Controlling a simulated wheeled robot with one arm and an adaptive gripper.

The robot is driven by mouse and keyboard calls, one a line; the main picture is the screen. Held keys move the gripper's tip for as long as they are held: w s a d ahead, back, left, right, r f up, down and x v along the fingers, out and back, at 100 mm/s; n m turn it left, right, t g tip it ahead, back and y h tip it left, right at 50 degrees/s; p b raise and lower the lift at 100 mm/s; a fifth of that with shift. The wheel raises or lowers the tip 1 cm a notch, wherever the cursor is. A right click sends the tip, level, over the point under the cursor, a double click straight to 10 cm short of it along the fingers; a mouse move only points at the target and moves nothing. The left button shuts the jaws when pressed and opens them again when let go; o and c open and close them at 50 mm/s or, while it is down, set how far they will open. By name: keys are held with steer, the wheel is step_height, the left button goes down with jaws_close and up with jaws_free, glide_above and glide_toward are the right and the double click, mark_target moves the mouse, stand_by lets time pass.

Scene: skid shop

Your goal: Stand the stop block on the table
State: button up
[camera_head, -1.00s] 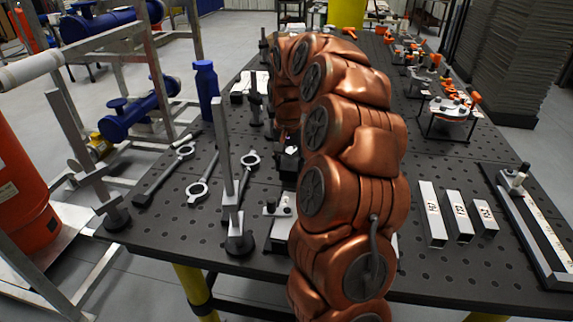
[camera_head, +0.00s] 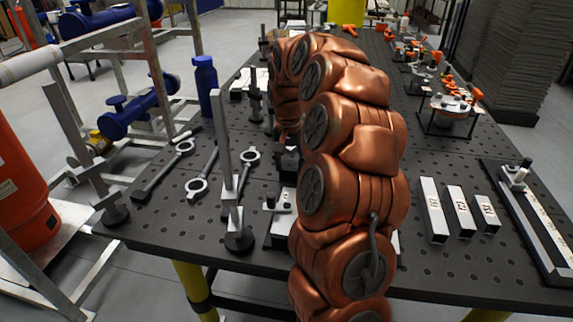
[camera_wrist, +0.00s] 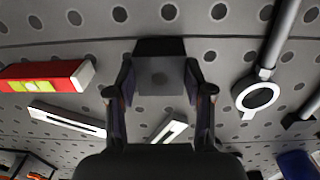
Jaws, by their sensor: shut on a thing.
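The stop block looks to be the dark block (camera_wrist: 160,72) between my fingertips in the wrist view. My gripper (camera_wrist: 160,88) is shut on it, one finger on each side. The perforated dark table (camera_wrist: 225,40) lies beyond the block; I cannot tell whether the block touches it. In the head view my copper-coloured arm hides most of the gripper and the block. The table (camera_head: 420,160) fills the middle of that view.
In the wrist view, a red-and-yellow level (camera_wrist: 45,75) lies left and a ring-ended tool (camera_wrist: 257,95) right. In the head view, an upright clamp (camera_head: 238,235) stands left of my arm. Labelled bars (camera_head: 433,210) lie right, with bare table between.

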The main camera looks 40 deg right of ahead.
steer(key=o, duration=1.2)
steer(key=shift+f, duration=0.1)
steer(key=shift+o, duration=0.5)
steer(key=shift+o, duration=0.8)
steer(key=shift+r+p, duration=0.5)
steer(key=shift+r, duration=3)
